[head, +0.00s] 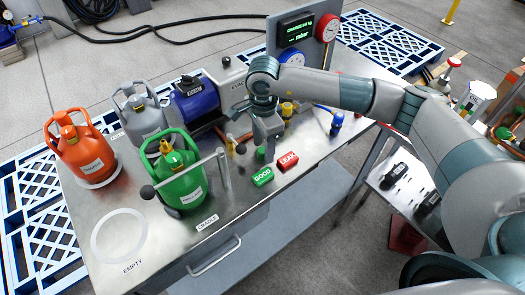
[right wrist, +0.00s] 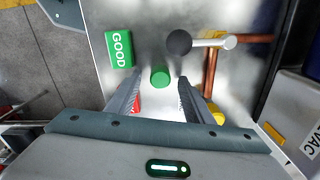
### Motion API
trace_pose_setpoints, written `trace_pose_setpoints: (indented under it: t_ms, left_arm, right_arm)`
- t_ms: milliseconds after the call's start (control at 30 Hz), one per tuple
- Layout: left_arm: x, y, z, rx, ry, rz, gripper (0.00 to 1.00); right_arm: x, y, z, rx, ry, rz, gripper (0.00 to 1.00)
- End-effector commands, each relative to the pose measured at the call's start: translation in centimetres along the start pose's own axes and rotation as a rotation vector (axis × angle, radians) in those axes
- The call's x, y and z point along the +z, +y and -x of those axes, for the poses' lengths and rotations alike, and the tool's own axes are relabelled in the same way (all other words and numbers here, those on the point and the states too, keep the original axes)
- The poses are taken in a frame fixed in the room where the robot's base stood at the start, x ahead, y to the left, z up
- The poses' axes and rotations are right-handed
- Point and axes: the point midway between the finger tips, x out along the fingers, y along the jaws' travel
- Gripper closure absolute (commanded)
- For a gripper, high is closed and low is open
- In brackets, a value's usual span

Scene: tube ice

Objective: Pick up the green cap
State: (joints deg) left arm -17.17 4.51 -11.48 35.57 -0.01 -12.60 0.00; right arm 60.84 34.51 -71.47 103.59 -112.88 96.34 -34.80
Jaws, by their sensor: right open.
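The green cap (right wrist: 160,76) is a small round cylinder standing on the metal bench. In the right wrist view it sits between the tips of my right gripper (right wrist: 160,84), with a gap on each side. In the head view the cap (head: 261,153) shows as a small green spot beside the right gripper (head: 268,152), which points down over the bench. The right gripper is open and empty. My left gripper is not in view.
Next to the cap lie a green GOOD block (head: 262,177) and a red LEAK block (head: 288,160). A black-knobbed lever (right wrist: 180,42) and copper pipe (right wrist: 209,75) are close to the right finger.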

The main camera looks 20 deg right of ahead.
Motion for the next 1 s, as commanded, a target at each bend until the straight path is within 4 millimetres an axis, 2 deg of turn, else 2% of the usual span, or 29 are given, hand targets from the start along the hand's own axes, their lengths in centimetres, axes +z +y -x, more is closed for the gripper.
trace_pose_setpoints:
  t_ms: [233, 267, 400, 467, 800, 1000]
  left_arm:
    - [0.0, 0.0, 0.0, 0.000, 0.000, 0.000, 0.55]
    - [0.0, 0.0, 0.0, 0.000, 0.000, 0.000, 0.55]
    - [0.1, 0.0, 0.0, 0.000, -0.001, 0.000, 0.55]
    - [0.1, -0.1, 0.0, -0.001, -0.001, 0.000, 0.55]
    - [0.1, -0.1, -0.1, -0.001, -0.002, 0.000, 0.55]
    - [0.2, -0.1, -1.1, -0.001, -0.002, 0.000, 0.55]
  right_arm:
    - [0.0, 0.0, 0.0, 0.000, 0.000, 0.000, 0.53]
    - [0.0, 0.0, 0.1, 0.000, 0.000, 0.000, 0.55]
    - [0.0, 0.0, 0.1, 0.000, 0.000, 0.000, 0.89]
    - [0.0, 0.0, 0.1, 0.000, 0.000, 0.000, 1.00]
    - [0.0, -0.1, 0.2, -0.001, -0.001, 0.000, 1.00]
    - [0.0, -0.1, 1.3, -0.003, 0.000, -0.001, 1.00]
